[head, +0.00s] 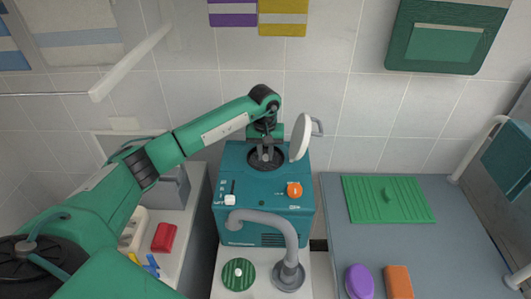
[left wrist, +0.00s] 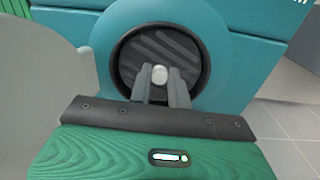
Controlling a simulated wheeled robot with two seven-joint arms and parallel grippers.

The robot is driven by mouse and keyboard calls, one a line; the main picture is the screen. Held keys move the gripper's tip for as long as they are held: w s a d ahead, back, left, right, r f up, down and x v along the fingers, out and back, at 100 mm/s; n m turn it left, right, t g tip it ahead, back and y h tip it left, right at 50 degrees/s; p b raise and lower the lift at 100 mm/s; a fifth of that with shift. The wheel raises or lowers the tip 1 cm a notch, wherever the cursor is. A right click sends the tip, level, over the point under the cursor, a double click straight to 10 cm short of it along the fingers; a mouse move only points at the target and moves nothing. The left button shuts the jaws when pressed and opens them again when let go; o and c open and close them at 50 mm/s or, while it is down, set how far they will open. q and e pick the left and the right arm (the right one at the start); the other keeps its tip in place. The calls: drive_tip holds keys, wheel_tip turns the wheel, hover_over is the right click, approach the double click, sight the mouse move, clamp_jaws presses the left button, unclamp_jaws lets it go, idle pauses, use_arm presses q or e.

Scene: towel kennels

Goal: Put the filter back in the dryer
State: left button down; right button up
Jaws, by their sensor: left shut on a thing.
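The teal dryer (head: 230,170) stands in the middle of the head view with its round white lid (head: 300,137) swung open to the right. My left gripper (head: 265,153) reaches down over the dark round opening in its top. In the left wrist view its fingers (left wrist: 160,88) are shut on a small white knob (left wrist: 160,74). The knob stands in front of a dark ribbed disc, the filter (left wrist: 185,55), which lies within the round opening's rim. I cannot tell how deep it sits. My right gripper is not in view.
A grey bent pipe (head: 270,220) rises in front of the dryer, beside a green ribbed disc with a white knob (head: 238,275). A red block (head: 164,237) lies left. The grey counter at right holds a green ribbed board (head: 365,200), a purple disc and an orange block.

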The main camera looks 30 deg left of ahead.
use_arm(q)
drive_tip(key=shift+a+f+b, duration=0.1)
drive_tip(key=shift+f+b, duration=0.15)
drive_tip(key=shift+b, duration=0.2)
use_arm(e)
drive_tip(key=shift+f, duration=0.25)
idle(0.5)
use_arm(q)
drive_tip(key=c, duration=1.2)
unclamp_jaws()
drive_tip(key=shift+c, duration=0.2)
drive_tip(key=shift+r, duration=0.7)
wheel_tip(320, 180, up, 13)
drive_tip(key=b, duration=0.1)
drive_tip(key=shift+s+a+f+b, duration=0.15)
drive_tip(key=shift+f+b, duration=0.05)
drive_tip(key=shift+b, duration=0.1)
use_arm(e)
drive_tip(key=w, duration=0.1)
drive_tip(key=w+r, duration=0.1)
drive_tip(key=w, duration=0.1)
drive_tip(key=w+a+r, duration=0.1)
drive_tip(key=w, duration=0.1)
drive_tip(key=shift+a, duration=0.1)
